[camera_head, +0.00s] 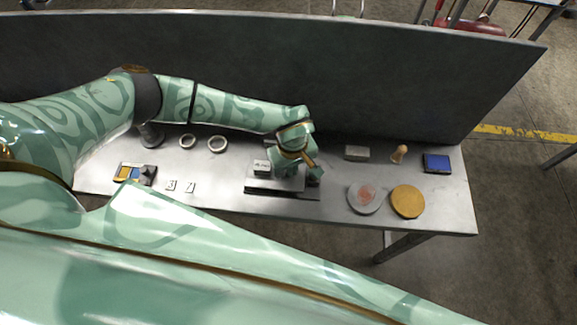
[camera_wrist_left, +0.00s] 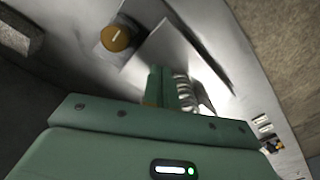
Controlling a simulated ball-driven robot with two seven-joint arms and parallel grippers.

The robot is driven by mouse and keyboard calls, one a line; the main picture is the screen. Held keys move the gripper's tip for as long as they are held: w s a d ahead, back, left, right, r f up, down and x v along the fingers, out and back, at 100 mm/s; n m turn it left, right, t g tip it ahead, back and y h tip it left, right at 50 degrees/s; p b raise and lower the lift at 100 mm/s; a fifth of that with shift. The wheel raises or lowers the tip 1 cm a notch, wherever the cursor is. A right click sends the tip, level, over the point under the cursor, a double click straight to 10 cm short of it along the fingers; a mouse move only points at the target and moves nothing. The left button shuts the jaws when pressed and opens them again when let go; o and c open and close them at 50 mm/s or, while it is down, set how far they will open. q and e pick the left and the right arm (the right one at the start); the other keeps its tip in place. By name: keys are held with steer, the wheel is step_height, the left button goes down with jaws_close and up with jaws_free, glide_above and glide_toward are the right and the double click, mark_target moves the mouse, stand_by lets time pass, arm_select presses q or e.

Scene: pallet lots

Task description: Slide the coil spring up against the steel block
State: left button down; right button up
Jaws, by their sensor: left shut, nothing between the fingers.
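The coil spring (camera_wrist_left: 182,92) shows in the left wrist view as a row of bright silvery coils right beside my left gripper (camera_wrist_left: 156,90). In the head view my left gripper (camera_head: 291,169) is low over a raised plate (camera_head: 282,192); it is shut and empty and hides the spring there. The steel block seems to be the pale block (camera_head: 262,166) with a dark mark on top, left of the gripper. In the wrist view a pale shape stands just past the coils. Whether spring and block touch cannot be told. My right gripper is out of view.
Two rings (camera_head: 217,144), number cards (camera_head: 189,188) and a small tray (camera_head: 125,174) lie to the left. A dark panel (camera_head: 400,80) stands behind.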

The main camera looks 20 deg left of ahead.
arm_select(q)
steer(key=shift+s+a, duration=0.1)
steer(key=shift+a, duration=0.2)
steer(key=shift+d, duration=0.1)
steer(key=shift+w+d, duration=0.2)
steer(key=shift+d, duration=0.3)
stand_by(0.4)
step_height(320, 180, up, 8)
steer(key=p, duration=0.6)
steer(key=shift+p, duration=0.35)
steer(key=shift+s+f, duration=0.1)
